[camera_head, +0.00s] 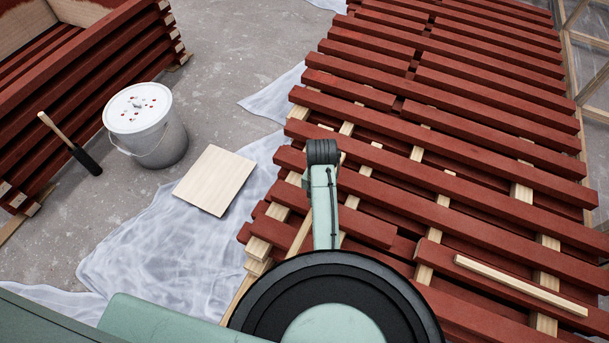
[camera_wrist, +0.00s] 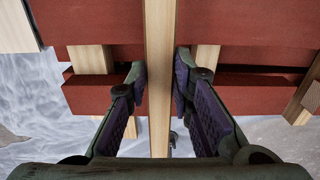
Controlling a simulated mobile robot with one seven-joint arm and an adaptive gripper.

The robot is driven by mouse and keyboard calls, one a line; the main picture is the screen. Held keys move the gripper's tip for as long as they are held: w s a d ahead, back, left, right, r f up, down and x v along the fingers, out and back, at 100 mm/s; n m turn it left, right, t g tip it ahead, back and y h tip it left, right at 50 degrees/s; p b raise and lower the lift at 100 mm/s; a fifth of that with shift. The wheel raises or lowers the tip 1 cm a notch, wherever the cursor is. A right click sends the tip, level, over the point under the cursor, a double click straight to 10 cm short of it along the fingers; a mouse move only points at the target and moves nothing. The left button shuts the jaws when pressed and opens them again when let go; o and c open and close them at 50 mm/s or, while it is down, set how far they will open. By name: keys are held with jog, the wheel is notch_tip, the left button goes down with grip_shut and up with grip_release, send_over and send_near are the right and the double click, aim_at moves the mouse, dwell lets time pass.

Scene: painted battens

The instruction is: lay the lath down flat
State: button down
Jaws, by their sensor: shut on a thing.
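A long pale wooden lath (camera_wrist: 160,35) runs straight up and down through the middle of the wrist view, across the red battens. My gripper (camera_wrist: 160,85) is shut on it, one dark finger pad on each side. The lath's far end is beyond the top of that view. In the head view my arm hides the gripper, and I cannot clearly tell the held lath from the pale bearers there. A separate pale stick (camera_head: 521,286) lies flat on the red battens at the lower right.
Red battens (camera_head: 450,180) lie in rows over pale bearers, with gaps between. To the left are a white lidded bucket (camera_head: 140,112), a square pale board (camera_head: 214,180), a black-headed tool (camera_head: 84,158) and a red batten stack (camera_head: 90,75). Plastic sheeting (camera_head: 170,245) covers some floor.

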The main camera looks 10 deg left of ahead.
jog(key=w+a+f+b, duration=0.2)
jog(key=w+a+b, duration=0.5)
jog(key=w, duration=0.5)
jog(key=shift+w+a+f+b, duration=0.1)
jog(key=shift+w+f+b, duration=0.05)
jog(key=shift+f+b, duration=1.85)
jog(key=c, duration=1.4)
grip_release()
notch_tip(320, 180, up, 13)
jog(key=p, duration=0.4)
jog(key=shift+r+p, duration=0.15)
jog(key=shift+p, duration=0.15)
